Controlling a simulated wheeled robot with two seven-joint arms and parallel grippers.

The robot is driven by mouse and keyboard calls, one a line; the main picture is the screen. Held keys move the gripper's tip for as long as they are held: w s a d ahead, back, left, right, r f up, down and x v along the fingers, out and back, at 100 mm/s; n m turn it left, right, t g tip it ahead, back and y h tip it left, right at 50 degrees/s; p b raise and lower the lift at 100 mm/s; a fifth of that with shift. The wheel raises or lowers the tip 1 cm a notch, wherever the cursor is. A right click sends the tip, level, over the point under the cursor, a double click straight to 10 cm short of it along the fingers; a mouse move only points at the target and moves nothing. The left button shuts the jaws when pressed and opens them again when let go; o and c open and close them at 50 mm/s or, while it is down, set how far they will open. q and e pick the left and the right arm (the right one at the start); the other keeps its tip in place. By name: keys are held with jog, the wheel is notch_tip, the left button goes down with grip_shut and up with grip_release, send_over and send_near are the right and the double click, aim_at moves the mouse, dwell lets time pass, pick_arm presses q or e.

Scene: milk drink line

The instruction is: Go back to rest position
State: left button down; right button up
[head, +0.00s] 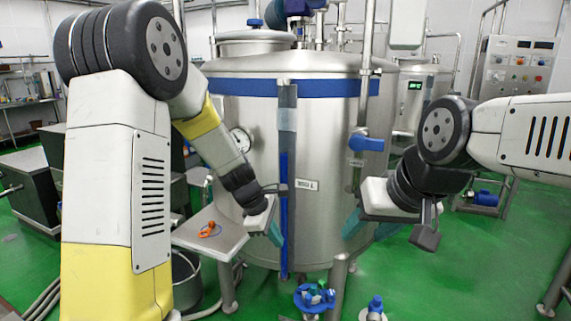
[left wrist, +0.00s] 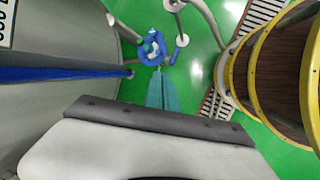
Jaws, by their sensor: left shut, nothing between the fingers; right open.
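My left gripper (head: 275,233) is in front of the steel tank (head: 330,220), left of the blue vertical strip, with its teal fingers pointing down. Its fingers also show in the left wrist view (left wrist: 161,92), closed together with nothing between them. My right gripper (head: 354,226) is to the right, in front of the tank's right side, with teal fingers apart and empty. My left arm is bent and raised at the left of the head view; my right arm comes in from the right.
A small steel table (head: 205,240) with an orange item (head: 209,229) stands left of the tank. A blue valve (head: 315,297) sits low in front. A control cabinet (head: 520,75) stands at the back right. Green floor (head: 450,285) is open at the right.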

pick_arm(q)
jog(key=s+a+r+m+t, duration=0.2)
jog(key=s+a+r+m, duration=0.3)
jog(key=s+r+m, duration=0.6)
jog(key=s+a+r+m+y, duration=0.1)
jog(key=s+a+r+m, duration=0.1)
jog(key=s, duration=0.3)
jog(key=s+a+r+m+t+y, duration=0.1)
jog(key=s+a+r+m, duration=0.1)
jog(key=s+a+r, duration=0.2)
jog(key=shift+s+a+r+t, duration=0.3)
jog(key=shift+s+a+r, duration=0.1)
jog(key=shift+s, duration=0.45)
pick_arm(e)
jog(key=shift+o, duration=0.4)
